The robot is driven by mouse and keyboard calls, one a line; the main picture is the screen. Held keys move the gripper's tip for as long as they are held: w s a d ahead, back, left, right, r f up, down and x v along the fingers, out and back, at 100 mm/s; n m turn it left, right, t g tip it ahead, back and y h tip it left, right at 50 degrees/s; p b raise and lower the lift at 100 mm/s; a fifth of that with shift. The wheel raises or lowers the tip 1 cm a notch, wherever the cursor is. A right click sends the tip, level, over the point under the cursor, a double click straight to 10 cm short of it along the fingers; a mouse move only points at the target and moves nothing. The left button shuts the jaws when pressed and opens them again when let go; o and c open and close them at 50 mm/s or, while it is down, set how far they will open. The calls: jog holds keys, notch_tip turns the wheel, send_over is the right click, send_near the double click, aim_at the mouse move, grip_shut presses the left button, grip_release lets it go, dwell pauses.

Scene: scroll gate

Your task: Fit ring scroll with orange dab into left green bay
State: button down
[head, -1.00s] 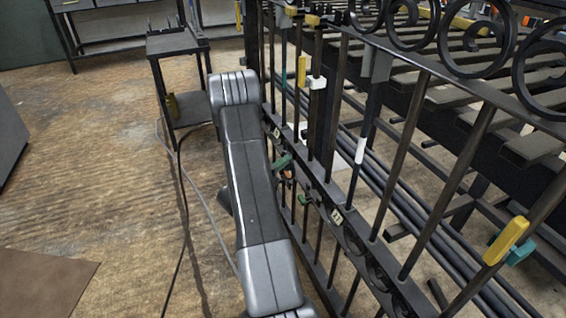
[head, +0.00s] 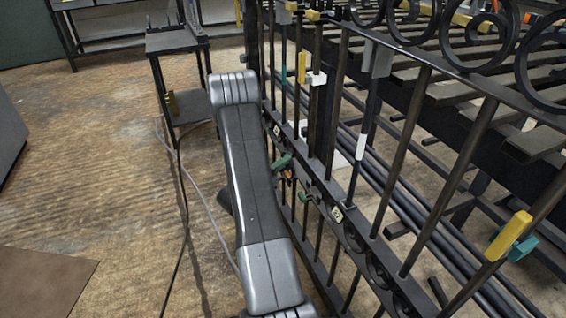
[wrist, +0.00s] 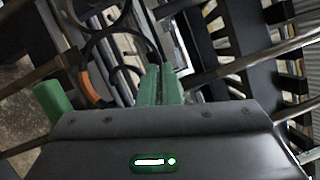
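In the wrist view, the dark ring scroll (wrist: 88,50) curves in front of my gripper, with an orange dab (wrist: 92,88) on its left side. My gripper (wrist: 161,78) has two green fingers close together, and the ring's right side runs in to them; they look shut on it. A separate green block (wrist: 52,100) stands left of the ring. In the head view, my arm hides most of the gripper. A green piece (head: 283,162), a small orange spot (head: 287,175) and a lower green piece (head: 306,197) show beside the gate. I cannot tell which green piece marks the left bay.
The dark iron gate (head: 390,187) with upright bars fills the right side, with scrolls on its top rail. A yellow clamp (head: 510,235) sits on a near bar. A small stand (head: 178,42) and a cable lie behind my arm. The floor (head: 90,170) at left is open.

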jog(key=shift+f, duration=0.5)
dwell(0.3)
jog(key=c, duration=1.6)
grip_release()
jog(key=shift+o, duration=0.2)
jog(key=shift+f+b, duration=0.1)
jog(key=shift+b, duration=0.2)
jog(key=p+v, duration=0.3)
jog(key=v, duration=1)
jog(key=shift+s+a+p, duration=0.25)
jog(key=shift+s+p, duration=0.05)
jog(key=b+x, duration=0.3)
jog(key=x, duration=0.9)
jog(key=shift+w+d, duration=0.15)
jog(key=shift+w, duration=0.1)
